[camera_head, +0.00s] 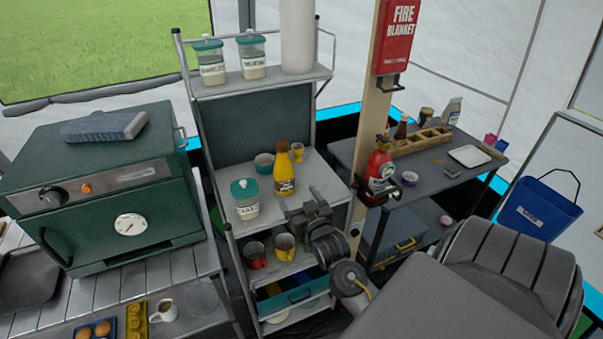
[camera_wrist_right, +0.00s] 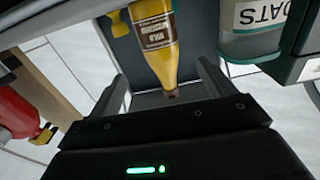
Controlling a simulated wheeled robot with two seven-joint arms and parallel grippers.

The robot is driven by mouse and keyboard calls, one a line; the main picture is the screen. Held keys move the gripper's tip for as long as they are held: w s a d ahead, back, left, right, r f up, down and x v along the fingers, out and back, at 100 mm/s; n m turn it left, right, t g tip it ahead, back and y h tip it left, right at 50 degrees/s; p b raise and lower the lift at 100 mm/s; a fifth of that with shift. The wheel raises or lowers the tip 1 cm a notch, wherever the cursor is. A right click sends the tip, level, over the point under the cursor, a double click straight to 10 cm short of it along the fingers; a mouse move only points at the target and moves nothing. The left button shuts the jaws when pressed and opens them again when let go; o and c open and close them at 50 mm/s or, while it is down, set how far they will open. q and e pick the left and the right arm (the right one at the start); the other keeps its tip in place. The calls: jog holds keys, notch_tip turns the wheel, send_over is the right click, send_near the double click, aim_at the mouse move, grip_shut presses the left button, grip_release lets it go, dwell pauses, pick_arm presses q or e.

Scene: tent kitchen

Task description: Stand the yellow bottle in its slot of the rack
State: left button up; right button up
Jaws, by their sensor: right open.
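The wooden rack (camera_head: 420,142) with several slots lies on the dark table at right. My left gripper is not in view.
A red extinguisher (camera_head: 380,175) and wooden post (camera_head: 367,120) stand between shelf and table. A dark bottle (camera_head: 401,129) is by the rack.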

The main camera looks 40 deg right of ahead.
jog(key=shift+v, duration=1.1)
jog(key=s+a+f+n+g+y, duration=0.1)
jog(key=a+f+y, duration=0.1)
jog(key=a+f, duration=0.35)
jog(key=a+f+n+g+y, duration=0.1)
jog(key=a+f+n, duration=0.1)
jog(key=f, duration=0.7)
jog(key=s+a+f+n+g+y, duration=0.1)
jog(key=a+f+g+y, duration=0.1)
jog(key=a+f, duration=0.35)
jog(key=s+f+n+g, duration=0.1)
jog(key=s+f+g, duration=0.5)
jog(key=f, duration=1)
jog(key=s+f+g, duration=0.2)
jog(key=s+f, duration=0.4)
jog(key=s, duration=0.5)
jog(key=s+f+n+g, duration=0.1)
jog(key=s+f+g, duration=0.1)
jog(key=s+f, duration=0.4)
jog(key=s+f+g, duration=0.2)
jog(key=s+f, duration=0.5)
jog(key=s, duration=0.9)
jog(key=shift+s+a+y, duration=0.4)
jog(key=shift+a, duration=0.1)
